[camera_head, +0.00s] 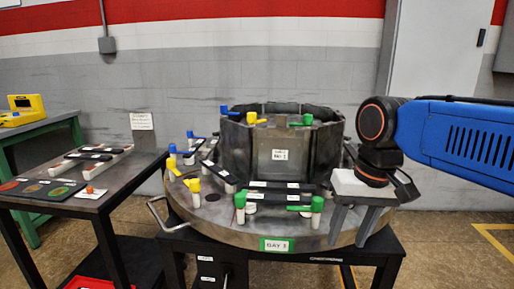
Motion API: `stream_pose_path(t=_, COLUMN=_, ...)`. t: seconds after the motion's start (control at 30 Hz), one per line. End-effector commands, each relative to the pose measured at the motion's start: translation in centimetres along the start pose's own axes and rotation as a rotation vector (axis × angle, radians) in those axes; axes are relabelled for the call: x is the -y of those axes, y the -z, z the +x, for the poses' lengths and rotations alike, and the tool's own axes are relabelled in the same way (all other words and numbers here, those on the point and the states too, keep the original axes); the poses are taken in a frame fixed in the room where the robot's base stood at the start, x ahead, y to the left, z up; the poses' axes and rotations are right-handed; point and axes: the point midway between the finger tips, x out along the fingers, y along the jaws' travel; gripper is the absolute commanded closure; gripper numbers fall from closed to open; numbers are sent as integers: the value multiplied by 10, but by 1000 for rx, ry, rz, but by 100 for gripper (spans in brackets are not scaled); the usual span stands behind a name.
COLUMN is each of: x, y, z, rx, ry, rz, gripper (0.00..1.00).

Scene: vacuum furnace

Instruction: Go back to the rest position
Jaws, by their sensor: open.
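My gripper (352,240) is at the right of the view, pointing down with its two fingers spread and nothing seen between them. It hangs in front of the right part of the round metal base plate (214,228). Whether the fingertips touch the plate or are in front of its edge I cannot tell. My blue arm reaches in from the right edge. The dark ring-shaped furnace wall (238,150) stands on the plate, to the left of my gripper.
Green-topped pegs (317,203), with yellow and blue ones, stand around the plate. A dark bar (280,186) lies at its front. A side table (85,204) at left holds more bars and coloured discs. A wall and grey door (435,55) are behind.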

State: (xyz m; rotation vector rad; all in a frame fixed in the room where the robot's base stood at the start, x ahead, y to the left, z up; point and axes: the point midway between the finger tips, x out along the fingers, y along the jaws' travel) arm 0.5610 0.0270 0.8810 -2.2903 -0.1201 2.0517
Motion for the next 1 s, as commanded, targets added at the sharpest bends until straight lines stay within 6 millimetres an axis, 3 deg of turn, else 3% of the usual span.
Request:
stream_pose_path(t=0.2, x=-54, y=-37, z=41, rx=-139, ry=-28, rz=5, gripper=59)
stream_pose_path(t=0.43, x=-93, y=-70, z=82, rx=-256, ry=-75, rz=-5, gripper=59)
stream_pose_path(t=0.63, x=-106, y=-83, z=99, rx=-301, ry=-100, rz=-13, gripper=59)
stream_pose_path(t=1.0, x=-107, y=-84, z=101, rx=-304, ry=-102, rz=-15, gripper=59)
